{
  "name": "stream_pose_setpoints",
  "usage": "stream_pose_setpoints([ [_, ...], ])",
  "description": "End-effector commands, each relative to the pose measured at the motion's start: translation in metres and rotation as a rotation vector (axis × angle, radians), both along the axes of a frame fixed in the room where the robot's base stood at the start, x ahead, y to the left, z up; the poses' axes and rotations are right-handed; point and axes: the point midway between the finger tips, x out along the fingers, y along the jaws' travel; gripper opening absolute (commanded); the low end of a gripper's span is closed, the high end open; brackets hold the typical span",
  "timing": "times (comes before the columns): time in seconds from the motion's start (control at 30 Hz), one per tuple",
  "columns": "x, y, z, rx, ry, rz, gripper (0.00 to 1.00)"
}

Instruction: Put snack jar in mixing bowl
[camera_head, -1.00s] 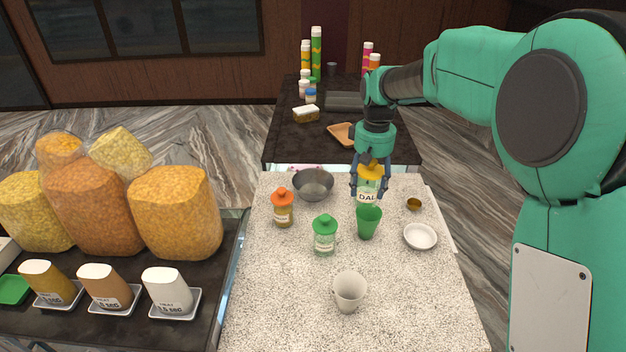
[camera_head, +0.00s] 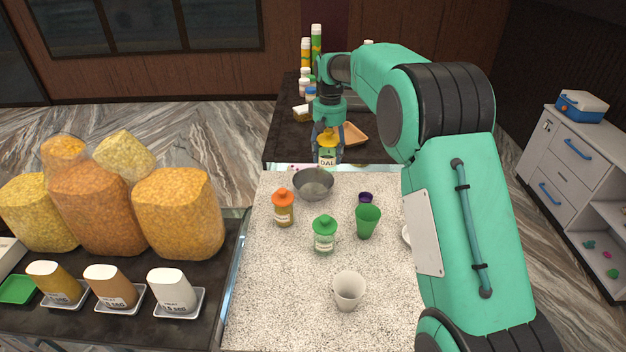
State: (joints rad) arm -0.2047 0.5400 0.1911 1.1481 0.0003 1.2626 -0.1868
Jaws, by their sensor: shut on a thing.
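My gripper (camera_head: 328,140) is shut on a yellow-lidded jar labelled DAL (camera_head: 327,160), held upright. The grey metal mixing bowl (camera_head: 313,188) stands at the far end of the speckled counter. In the picture the jar's base is just above the bowl's far right rim; I cannot tell whether it is over the opening or behind it. An orange-lidded jar (camera_head: 283,210) and a green-lidded jar (camera_head: 324,238) stand nearer on the counter.
A green cup (camera_head: 368,222), a small purple cup (camera_head: 365,197) and a white cup (camera_head: 348,290) stand on the counter (camera_head: 270,300). My arm mostly hides a white dish (camera_head: 406,236). Large snack bags (camera_head: 180,215) stand at left.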

Motion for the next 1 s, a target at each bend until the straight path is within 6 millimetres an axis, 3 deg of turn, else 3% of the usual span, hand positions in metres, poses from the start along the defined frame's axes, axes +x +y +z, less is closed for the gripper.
stream_pose_setpoints([
  [0.23, 0.018, 0.016, -0.003, 0.001, -0.002, 0.004, 0.14],
  [0.73, 0.021, 0.019, -0.004, 0.0, -0.001, 0.005, 0.14],
  [1.0, 0.021, 0.019, -0.027, 0.0, 0.001, 0.005, 0.14],
])
